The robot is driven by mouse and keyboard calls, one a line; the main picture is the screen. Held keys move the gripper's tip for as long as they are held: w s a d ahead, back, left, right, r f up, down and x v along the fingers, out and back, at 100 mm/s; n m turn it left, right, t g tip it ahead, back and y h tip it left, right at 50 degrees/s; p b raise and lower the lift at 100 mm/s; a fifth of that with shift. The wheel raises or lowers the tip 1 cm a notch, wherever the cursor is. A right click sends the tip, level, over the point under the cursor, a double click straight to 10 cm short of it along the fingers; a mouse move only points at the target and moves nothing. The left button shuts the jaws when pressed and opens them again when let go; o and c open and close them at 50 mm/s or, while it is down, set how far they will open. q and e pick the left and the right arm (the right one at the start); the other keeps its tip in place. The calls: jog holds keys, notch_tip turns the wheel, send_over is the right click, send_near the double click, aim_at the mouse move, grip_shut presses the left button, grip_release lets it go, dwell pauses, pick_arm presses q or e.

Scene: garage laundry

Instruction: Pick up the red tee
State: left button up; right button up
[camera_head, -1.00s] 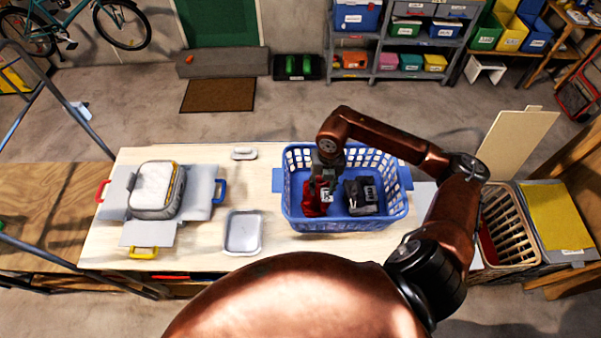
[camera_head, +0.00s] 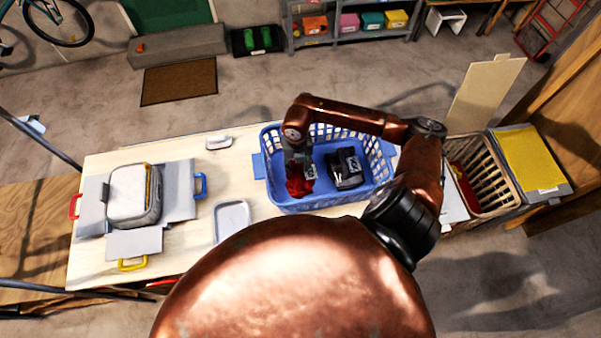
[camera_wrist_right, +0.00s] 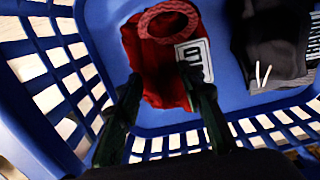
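The red tee (camera_head: 298,187) lies in the blue laundry basket (camera_head: 280,206), in its left half. In the right wrist view the red tee (camera_wrist_right: 158,62) is folded, with a ribbed round collar and a white label with dark letters. My right gripper (camera_head: 298,166) is inside the basket, over the tee, and hides part of it in the head view. In the right wrist view its two fingers (camera_wrist_right: 162,88) are spread apart at the near part of the tee, with red cloth between them. Whether they touch it cannot be told. My left gripper is not in view.
A dark grey folded garment (camera_head: 346,168) lies right of the tee in the same basket. Basket walls surround the gripper. On the table are a grey tray (camera_head: 233,220), a small white object (camera_head: 219,142) and a folding board (camera_head: 180,205) with grey-white cloth. A wicker basket (camera_head: 490,175) stands right.

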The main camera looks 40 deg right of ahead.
jog(key=shift+w+f, duration=0.1)
jog(key=shift+f, duration=0.05)
jog(key=c, duration=0.7)
grip_shut()
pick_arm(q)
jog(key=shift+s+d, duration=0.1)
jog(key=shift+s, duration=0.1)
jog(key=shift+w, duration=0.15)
